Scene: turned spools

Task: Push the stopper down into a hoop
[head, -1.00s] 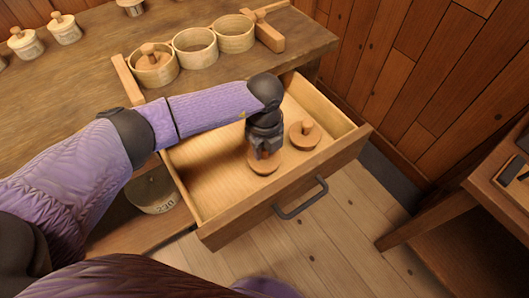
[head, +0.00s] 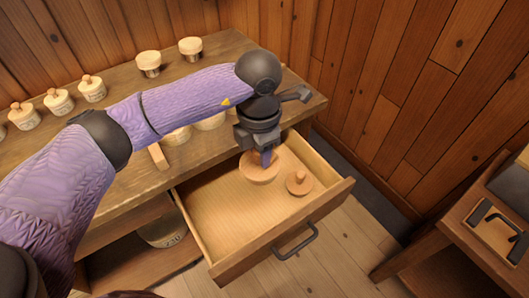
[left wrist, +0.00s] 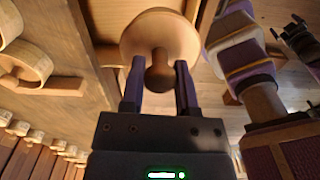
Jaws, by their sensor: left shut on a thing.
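My left gripper (head: 266,160) is shut on a wooden stopper (head: 258,172), a round disc with a knob. It holds the stopper up over the back part of the open drawer (head: 225,215). In the left wrist view, the knob (left wrist: 159,74) lies between the two fingers, with the disc (left wrist: 160,32) beyond. A second stopper (head: 299,183) lies in the drawer, knob up. Hoops (head: 209,122) stand on the bench, mostly hidden behind my left arm; two hoops (left wrist: 28,62) show in the left wrist view. My right gripper is not seen in the head view.
Several lidded jars (head: 58,101) stand at the left of the bench (head: 115,125), and two cups (head: 149,63) at the back. A wooden rail (head: 158,156) lies by the hoops. A side table (head: 480,215) stands at the right. Floor is clear before the drawer.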

